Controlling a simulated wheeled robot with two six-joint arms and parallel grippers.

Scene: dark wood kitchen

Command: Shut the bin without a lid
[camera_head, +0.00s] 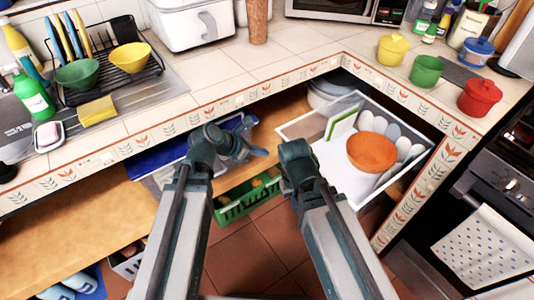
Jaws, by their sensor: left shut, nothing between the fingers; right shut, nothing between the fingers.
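An open-topped white bin (283,131) is pulled out from under the counter at right. It holds an orange bowl, pale plates and a green-edged board. A second container with a blue cover (158,158) sits under the counter left of my arms, partly hidden by my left arm. My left gripper (258,152) is shut and empty, near the shelf between the two containers. My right gripper (294,152) is shut and empty, close to the white bin's left side. I cannot tell whether it touches the bin.
A green basket (232,208) stands low between my arms. The tiled counter (210,80) overhangs the containers. Red, green and yellow pots stand on it at right. An oven with a dotted towel (485,250) stands at lower right. A wooden shelf (70,220) is at left.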

